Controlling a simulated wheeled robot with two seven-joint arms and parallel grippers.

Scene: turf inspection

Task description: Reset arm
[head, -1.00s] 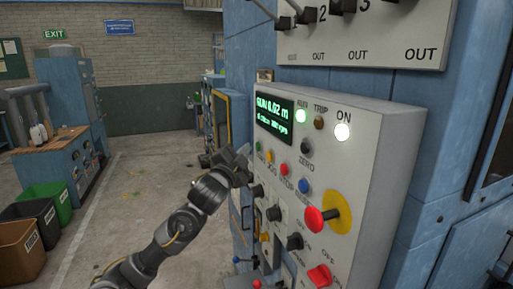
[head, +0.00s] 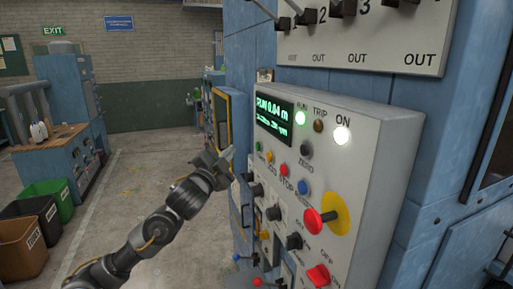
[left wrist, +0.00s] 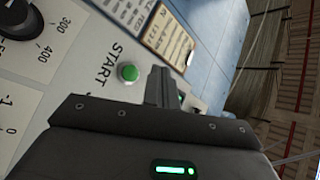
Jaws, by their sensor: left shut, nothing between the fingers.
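My left gripper (head: 226,158) is shut and empty, in front of the left edge of the grey control panel (head: 375,150) in the head view. A gap seems to show between its tip and the panel's buttons. In the left wrist view my left gripper (left wrist: 166,88) points at the panel face, close to a green START button (left wrist: 128,73). The same small green button (head: 258,146) shows in the head view. The display (head: 274,119) is lit with green RUN text. The green RUN lamp (head: 300,118) and the white ON lamp (head: 341,135) glow. My right gripper is out of view.
Bins (head: 22,250) and a workbench (head: 50,155) stand far left. The floor between is clear.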

